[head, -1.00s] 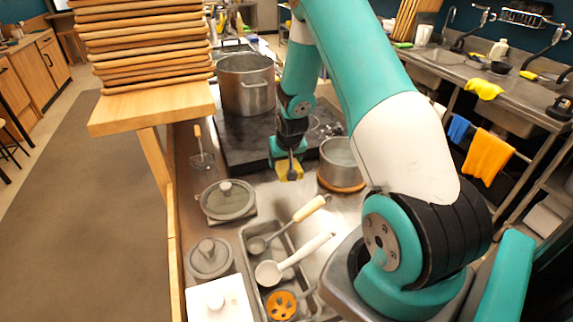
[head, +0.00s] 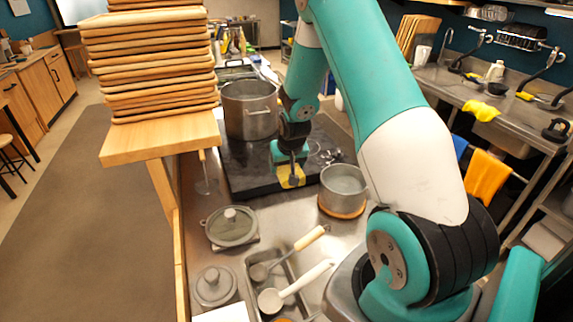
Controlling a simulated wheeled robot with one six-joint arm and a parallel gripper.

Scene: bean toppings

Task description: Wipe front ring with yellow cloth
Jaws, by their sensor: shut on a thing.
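My gripper (head: 292,168) points down over the front part of the black stove top (head: 240,183). It is shut on a yellow cloth (head: 291,180), which hangs at the stove's front right area. The arm and the cloth cover that part of the stove, so the front ring is hidden. I cannot tell whether the cloth touches the surface. A large steel pot (head: 250,112) stands on the rear part of the stove, behind and left of my gripper.
A small steel pot (head: 343,188) on a wooden board stands close to the right of the cloth. A lidded pan (head: 230,226) and a tray with ladles (head: 256,268) are in front. A stack of wooden trays (head: 150,65) stands at the left.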

